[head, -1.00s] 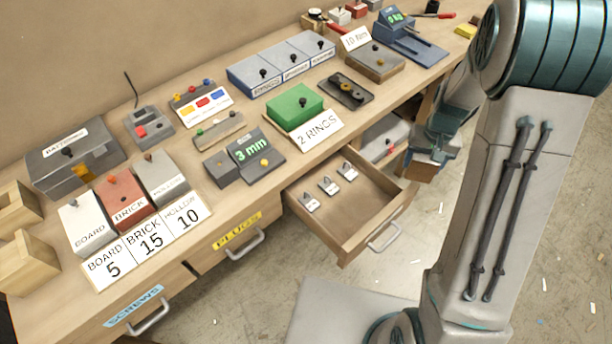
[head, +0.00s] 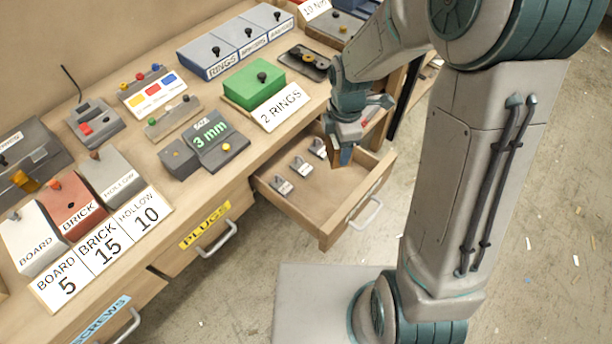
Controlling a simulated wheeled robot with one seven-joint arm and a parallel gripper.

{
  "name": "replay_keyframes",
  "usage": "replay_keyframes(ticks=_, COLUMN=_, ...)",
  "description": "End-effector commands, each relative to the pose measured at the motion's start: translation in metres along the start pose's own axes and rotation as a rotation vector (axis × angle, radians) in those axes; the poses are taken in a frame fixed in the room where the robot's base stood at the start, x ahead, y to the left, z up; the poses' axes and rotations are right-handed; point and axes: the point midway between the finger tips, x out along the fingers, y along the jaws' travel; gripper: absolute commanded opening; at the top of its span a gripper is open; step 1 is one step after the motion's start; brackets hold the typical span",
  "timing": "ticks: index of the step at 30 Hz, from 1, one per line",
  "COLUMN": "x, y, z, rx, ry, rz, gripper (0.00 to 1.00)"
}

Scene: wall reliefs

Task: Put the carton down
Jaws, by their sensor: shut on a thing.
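My gripper (head: 343,148) points down over the far right part of the open drawer (head: 325,205). It is shut on a small brownish thing, taken as the carton (head: 335,158). Only a sliver of the carton shows below the teal gripper body, so its shape and lower edge are hard to tell. I cannot tell whether it touches the drawer floor or hangs above it.
The workbench holds a green box (head: 254,84) with a "2 RINGS" card (head: 282,107), a "3 mm" display (head: 213,138), blue-grey bins (head: 238,40) and labelled blocks (head: 70,208). The drawer's handle (head: 366,214) sticks out over open floor.

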Motion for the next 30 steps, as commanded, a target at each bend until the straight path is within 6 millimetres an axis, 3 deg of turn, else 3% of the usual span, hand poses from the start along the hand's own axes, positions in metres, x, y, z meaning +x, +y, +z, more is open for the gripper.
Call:
replay_keyframes(ticks=6, x=0.011, y=-0.010, z=-0.020, rx=-0.425, ry=-0.013, rz=0.005, gripper=0.33)
replay_keyframes(ticks=10, x=0.012, y=-0.013, z=-0.026, rx=-0.570, ry=-0.020, rz=0.005, gripper=0.33)
replay_keyframes(ticks=14, x=0.021, y=-0.015, z=-0.029, rx=-0.628, ry=-0.021, rz=0.002, gripper=0.33)
replay_keyframes(ticks=21, x=0.064, y=-0.015, z=-0.029, rx=-0.636, ry=-0.021, rz=0.001, gripper=0.33)
replay_keyframes(ticks=30, x=0.091, y=-0.015, z=-0.028, rx=-0.634, ry=-0.021, rz=0.002, gripper=0.33)
